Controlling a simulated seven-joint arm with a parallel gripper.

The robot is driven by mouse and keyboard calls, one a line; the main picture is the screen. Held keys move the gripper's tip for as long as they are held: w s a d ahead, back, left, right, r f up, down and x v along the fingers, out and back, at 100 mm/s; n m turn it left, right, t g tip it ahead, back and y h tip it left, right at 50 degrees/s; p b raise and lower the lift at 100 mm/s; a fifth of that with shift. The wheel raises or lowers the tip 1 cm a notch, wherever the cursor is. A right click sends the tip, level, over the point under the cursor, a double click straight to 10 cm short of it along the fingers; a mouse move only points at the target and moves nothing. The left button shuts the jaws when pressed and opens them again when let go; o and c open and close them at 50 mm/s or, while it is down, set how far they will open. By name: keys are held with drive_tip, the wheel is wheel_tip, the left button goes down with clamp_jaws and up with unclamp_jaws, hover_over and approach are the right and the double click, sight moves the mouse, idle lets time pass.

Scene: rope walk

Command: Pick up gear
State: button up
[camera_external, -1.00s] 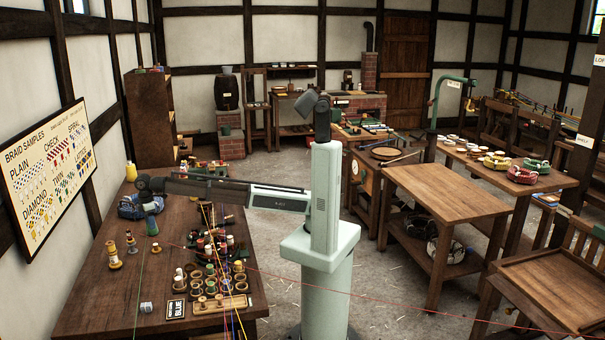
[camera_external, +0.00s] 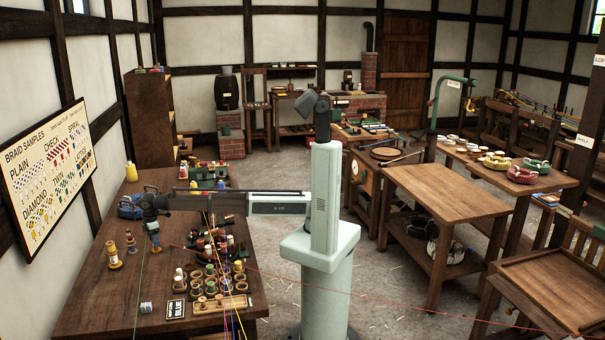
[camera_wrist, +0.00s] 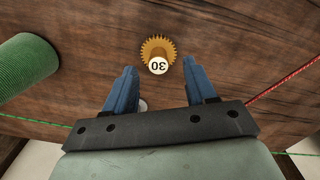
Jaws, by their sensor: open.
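The gear (camera_wrist: 158,45) is a brass toothed disc with a white round cap marked 30. In the wrist view it lies on the dark wooden table, at upper centre. My gripper (camera_wrist: 159,68) is open, with its blue fingers either side of the white cap in the picture; nothing is held. Most of the toothed disc shows past the fingertips. In the external view my gripper (camera_external: 154,247) points down over the left table, and I cannot make out the gear there.
A red cord (camera_wrist: 283,84) runs at right and a green cord (camera_wrist: 35,120) at left.

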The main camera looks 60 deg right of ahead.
wheel_tip(320, 180, down, 4)
drive_tip(key=shift+d+r, duration=0.15)
drive_tip(key=shift+r, duration=0.05)
clamp_jaws()
idle(0.4)
